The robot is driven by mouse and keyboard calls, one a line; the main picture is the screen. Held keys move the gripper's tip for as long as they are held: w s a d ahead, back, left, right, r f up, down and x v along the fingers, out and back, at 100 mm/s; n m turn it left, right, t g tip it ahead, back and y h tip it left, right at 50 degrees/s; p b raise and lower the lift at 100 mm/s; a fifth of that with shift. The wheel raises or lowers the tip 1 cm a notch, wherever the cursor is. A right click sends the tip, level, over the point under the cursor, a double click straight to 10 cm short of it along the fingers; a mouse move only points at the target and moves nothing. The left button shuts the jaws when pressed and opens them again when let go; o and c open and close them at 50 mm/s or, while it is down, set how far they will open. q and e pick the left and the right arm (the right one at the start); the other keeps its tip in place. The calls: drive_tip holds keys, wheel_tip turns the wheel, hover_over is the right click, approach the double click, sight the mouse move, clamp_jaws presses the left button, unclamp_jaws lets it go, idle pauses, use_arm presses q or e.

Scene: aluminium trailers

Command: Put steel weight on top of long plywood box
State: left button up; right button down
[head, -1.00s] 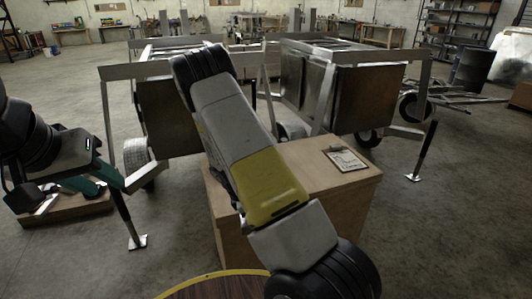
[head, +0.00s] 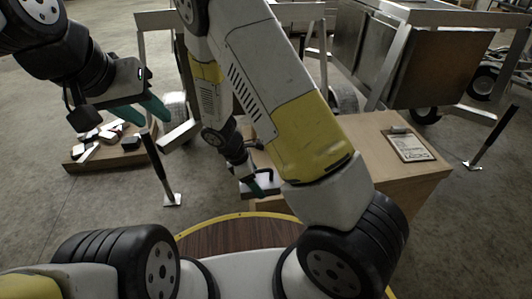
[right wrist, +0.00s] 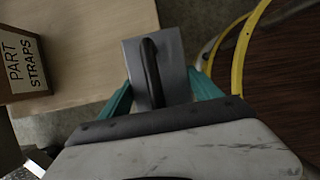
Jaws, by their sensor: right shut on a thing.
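My right gripper (right wrist: 160,90) is shut on the steel weight (right wrist: 174,50), a grey block with a black handle. In the right wrist view the weight overlaps the edge of a light wooden top; its height above that is unclear. In the head view the weight (head: 262,188) shows below my right forearm, at the box's left side. My left gripper (head: 142,112) is at the left, its teal fingers apart and nothing between them.
A box labelled PART STRAPS (right wrist: 22,65) sits on the light wooden top, left of the weight. A low wooden tray (head: 85,160) with several metal pieces lies on the floor at the left. Trailer frames and support legs (head: 160,165) stand behind and beside the box.

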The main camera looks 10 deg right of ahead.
drive_tip(key=w+d, duration=0.6)
drive_tip(key=w, duration=0.1)
drive_tip(key=w+d+f, duration=0.1)
drive_tip(key=w+d, duration=0.2)
drive_tip(key=shift+w+f, duration=0.1)
drive_tip(key=shift+w, duration=0.2)
drive_tip(key=shift+w+d+f, duration=0.1)
drive_tip(key=shift+w+f, duration=0.1)
drive_tip(key=shift+f, duration=0.7)
drive_tip(key=shift+w+d+f, duration=0.1)
drive_tip(key=shift+w+f, duration=0.05)
drive_tip(key=shift+f, duration=0.75)
drive_tip(key=shift+c, duration=0.7)
unclamp_jaws()
drive_tip(key=shift+f, duration=0.15)
